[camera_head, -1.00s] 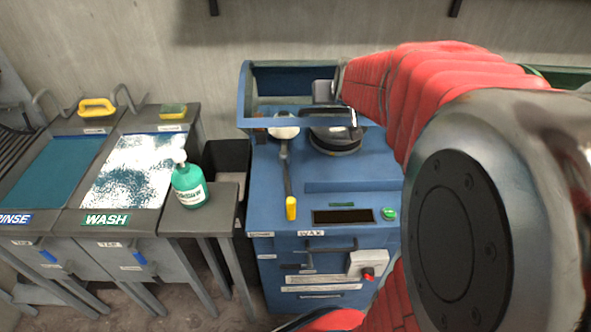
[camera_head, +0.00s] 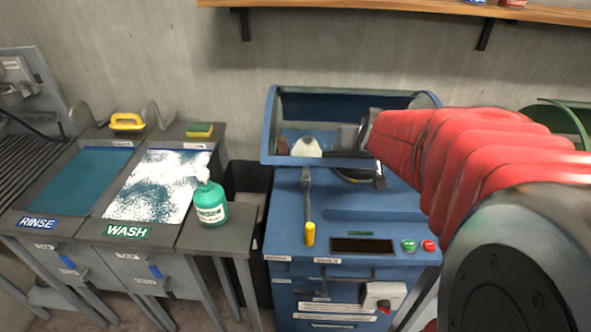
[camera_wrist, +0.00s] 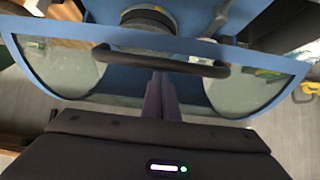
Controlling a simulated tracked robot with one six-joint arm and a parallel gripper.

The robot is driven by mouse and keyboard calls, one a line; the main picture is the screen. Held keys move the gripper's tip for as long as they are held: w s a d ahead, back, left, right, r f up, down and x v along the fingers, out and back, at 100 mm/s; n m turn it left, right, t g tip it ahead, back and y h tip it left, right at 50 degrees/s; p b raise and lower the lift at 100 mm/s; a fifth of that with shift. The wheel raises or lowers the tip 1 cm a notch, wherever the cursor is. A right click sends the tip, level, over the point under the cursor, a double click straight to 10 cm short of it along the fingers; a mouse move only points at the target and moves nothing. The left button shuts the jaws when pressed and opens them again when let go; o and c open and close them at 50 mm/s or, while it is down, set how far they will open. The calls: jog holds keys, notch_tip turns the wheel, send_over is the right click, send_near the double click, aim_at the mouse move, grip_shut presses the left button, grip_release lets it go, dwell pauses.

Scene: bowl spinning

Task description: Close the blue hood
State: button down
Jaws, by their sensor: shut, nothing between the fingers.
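The blue hood (camera_head: 268,130) is a curved blue frame with clear panels on top of the blue machine (camera_head: 290,240). It is partly lowered, with its front edge above the machine's top and a gap beneath. In the wrist view the hood (camera_wrist: 50,42) spans the picture, with a black bar handle (camera_wrist: 200,67) along its front edge. My gripper (camera_head: 362,150) is at the hood's front edge in the head view, partly hidden by its own body. In the wrist view my gripper (camera_wrist: 162,88) is shut and empty, its fingertips close to the handle; contact cannot be told.
A round dark part (camera_head: 352,174) sits below the gripper. Left are a green bottle (camera_head: 210,205) and wash and rinse basins (camera_head: 75,180). A shelf (camera_head: 400,12) is above.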

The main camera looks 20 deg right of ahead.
jog(key=shift+s+a+f, duration=0.2)
jog(key=shift+s+f, duration=0.3)
jog(key=shift+f, duration=0.25)
jog(key=shift+s+a+f, duration=0.2)
jog(key=shift+s+f, duration=0.3)
jog(key=shift+f, duration=0.2)
jog(key=shift+r, duration=1.05)
notch_tip(320, 180, up, 8)
send_over(361, 155)
jog(key=w, duration=0.2)
jog(key=shift+s+d+r, duration=0.1)
jog(key=shift+d+r, duration=0.1)
jog(key=shift+d, duration=0.15)
